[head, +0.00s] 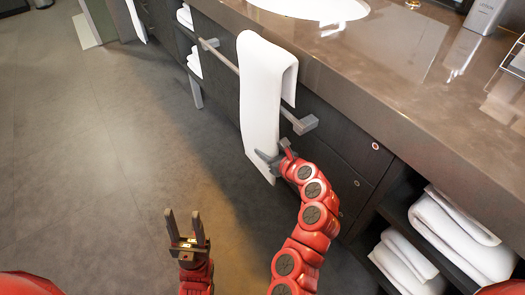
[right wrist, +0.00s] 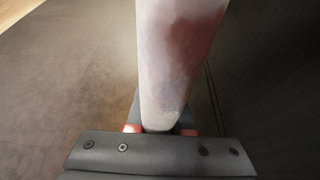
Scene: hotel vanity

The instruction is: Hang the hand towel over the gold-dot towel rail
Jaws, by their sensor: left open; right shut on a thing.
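The white hand towel (head: 260,95) is draped over the grey towel rail (head: 225,62) on the vanity front. Its long front part hangs down and a shorter part shows behind the rail. No gold dot can be made out on the rail. My right gripper (head: 275,160) is shut on the towel near its lower front end. In the right wrist view the towel (right wrist: 178,55) runs up from between the fingers (right wrist: 160,128), which it partly hides. My left gripper (head: 185,228) is open and empty above the floor, left of the towel.
The brown stone counter (head: 345,65) juts out above the rail, with a white basin (head: 310,8) in it. Folded towels (head: 460,235) lie on the lower right shelf, and more lie in the far left shelves. The floor (head: 100,150) at left is clear.

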